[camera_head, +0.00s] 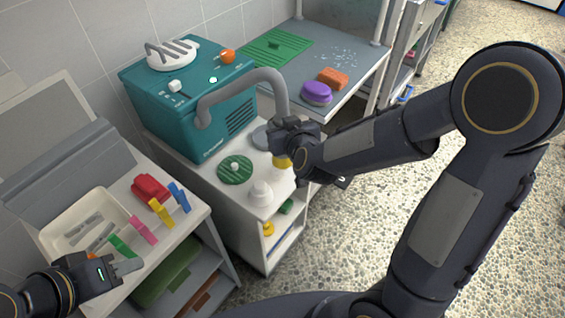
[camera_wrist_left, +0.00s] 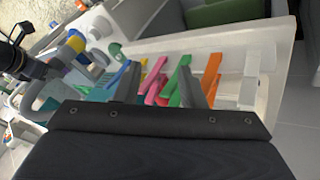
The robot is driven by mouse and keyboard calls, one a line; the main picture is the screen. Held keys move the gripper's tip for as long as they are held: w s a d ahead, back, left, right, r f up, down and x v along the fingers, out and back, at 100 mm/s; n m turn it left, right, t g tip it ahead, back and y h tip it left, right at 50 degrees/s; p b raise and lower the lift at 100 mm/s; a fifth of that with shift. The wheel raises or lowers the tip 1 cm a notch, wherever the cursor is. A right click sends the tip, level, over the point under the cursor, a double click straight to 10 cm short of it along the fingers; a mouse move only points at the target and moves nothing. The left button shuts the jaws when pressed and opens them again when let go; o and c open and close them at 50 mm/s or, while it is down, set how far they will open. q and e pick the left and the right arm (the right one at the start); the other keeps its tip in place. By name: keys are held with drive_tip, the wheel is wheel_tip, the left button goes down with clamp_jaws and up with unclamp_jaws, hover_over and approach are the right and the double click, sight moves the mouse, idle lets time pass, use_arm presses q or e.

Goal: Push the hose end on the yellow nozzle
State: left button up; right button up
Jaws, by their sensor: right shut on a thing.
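The grey hose (camera_head: 243,78) arches out of the teal machine (camera_head: 190,100) and bends down into my right gripper (camera_head: 284,140). My right gripper is shut on the hose near its end. The yellow nozzle (camera_head: 282,162) shows just below this gripper, on the white cart, partly hidden by it. In the left wrist view a yellow part (camera_wrist_left: 76,41) sits close beside the hose. Whether the hose end touches the nozzle or is around it, I cannot tell. My left gripper (camera_head: 128,266) is over the left bench; its fingers (camera_wrist_left: 163,92) are apart and hold nothing visible.
The cart (camera_head: 215,190) also bears a white cone (camera_head: 260,192) and a green disc (camera_head: 235,170). Coloured clips, a red item (camera_head: 150,188) and a cream tray (camera_head: 60,230) lie near my left gripper. A table behind bears a purple brush (camera_head: 316,94) and an orange sponge (camera_head: 333,78).

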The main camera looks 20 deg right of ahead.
wheel_tip(320, 180, up, 15)
drive_tip(key=p, duration=1.3)
